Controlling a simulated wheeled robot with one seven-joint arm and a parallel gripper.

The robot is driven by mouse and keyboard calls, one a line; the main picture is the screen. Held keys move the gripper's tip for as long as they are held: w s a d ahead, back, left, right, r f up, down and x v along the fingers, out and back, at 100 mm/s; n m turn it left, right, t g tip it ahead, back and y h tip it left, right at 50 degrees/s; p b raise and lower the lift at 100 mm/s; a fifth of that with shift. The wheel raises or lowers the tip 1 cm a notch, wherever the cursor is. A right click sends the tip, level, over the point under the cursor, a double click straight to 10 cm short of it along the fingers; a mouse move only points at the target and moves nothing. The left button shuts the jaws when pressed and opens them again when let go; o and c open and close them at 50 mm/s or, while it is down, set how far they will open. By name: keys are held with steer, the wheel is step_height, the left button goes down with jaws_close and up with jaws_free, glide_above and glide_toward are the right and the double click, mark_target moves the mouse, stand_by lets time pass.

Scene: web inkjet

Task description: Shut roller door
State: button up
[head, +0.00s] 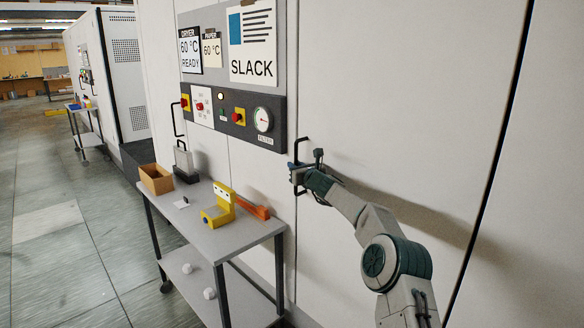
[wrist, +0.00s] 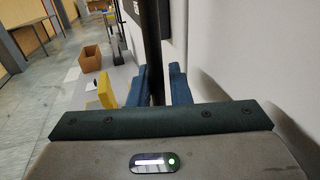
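A black bar handle (head: 297,150) stands upright on the large pale panel (head: 420,90) to the right of the control panel. It looks like the handle of the roller door. My gripper (head: 295,175) is at the handle's lower part. In the wrist view the handle's dark bar (wrist: 155,45) runs down between my two blue fingers (wrist: 158,88), one on each side and close against it. The fingers look shut on the bar, and its lower end is hidden by my gripper body. A dark gap runs down the panel's right side.
A grey control panel (head: 273,122) with gauge and switches is left of the handle. Below stands a grey cart (head: 240,235) with a cardboard box (head: 156,178), a dark metal block (head: 186,163) and a yellow tool (head: 217,208). Open floor (head: 60,235) lies left.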

steer(key=shift+o, duration=1)
steer(key=shift+w+d, duration=0.3)
steer(key=shift+d, duration=0.4)
steer(key=shift+a, duration=0.2)
steer(key=shift+s+a, duration=0.15)
steer(key=shift+a, duration=0.1)
steer(key=shift+s+f+b, duration=0.1)
steer(key=shift+b, duration=0.2)
steer(key=b+v, duration=0.8)
steer(key=v, duration=0.5)
steer(key=shift+s+d+b, duration=0.2)
steer(key=shift+d+b, duration=0.05)
steer(key=shift+b, duration=0.15)
